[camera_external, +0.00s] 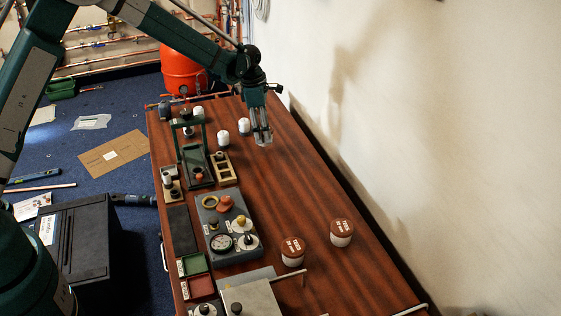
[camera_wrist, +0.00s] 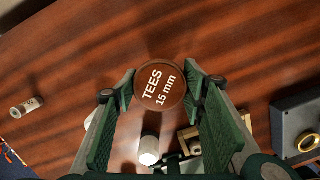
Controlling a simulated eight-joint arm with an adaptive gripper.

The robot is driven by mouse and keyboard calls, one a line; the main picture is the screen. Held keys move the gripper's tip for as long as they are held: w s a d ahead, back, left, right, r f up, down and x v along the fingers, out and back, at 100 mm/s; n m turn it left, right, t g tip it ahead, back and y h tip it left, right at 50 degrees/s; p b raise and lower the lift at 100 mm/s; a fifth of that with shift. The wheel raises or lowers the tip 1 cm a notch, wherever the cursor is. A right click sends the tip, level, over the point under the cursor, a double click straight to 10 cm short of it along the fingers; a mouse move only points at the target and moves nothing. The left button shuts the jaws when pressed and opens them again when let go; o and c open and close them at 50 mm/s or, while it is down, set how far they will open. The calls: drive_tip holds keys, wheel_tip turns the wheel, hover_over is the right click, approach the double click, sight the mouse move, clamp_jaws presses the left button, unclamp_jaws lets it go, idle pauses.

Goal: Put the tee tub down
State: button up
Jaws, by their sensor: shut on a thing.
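In the wrist view, the tee tub (camera_wrist: 162,86) shows its round brown lid, lettered "TEES 15 mm". My gripper (camera_wrist: 160,77) is shut on it, with one green finger on each side. In the external view, my gripper (camera_external: 262,138) points down over the far part of the wooden table (camera_external: 300,180); the tub is hard to make out there. I cannot tell whether the tub touches the table. Two more brown-lidded white tubs, a left one (camera_external: 292,251) and a right one (camera_external: 341,232), stand on the near part of the table.
White cylinders (camera_external: 223,138) stand left of my gripper. A green frame press (camera_external: 193,150), a small wooden block (camera_external: 222,167) and a grey fixture with a gauge (camera_external: 228,225) line the table's left side. The wall (camera_external: 440,110) is to the right. Bare wood lies in the middle.

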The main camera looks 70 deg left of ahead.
idle(0.3)
drive_tip(key=shift+f+b, duration=0.35)
drive_tip(key=shift+f, duration=1.5)
drive_tip(key=shift+f, duration=0.1)
drive_tip(key=o, duration=1.2)
drive_tip(key=shift+c, duration=0.2)
drive_tip(key=r, duration=0.4)
drive_tip(key=s+r+p, duration=0.1)
drive_tip(key=r, duration=0.3)
drive_tip(key=r+p, duration=0.1)
drive_tip(key=r, duration=0.3)
drive_tip(key=shift+s+a, duration=0.35)
drive_tip(key=shift+d+r, duration=0.1)
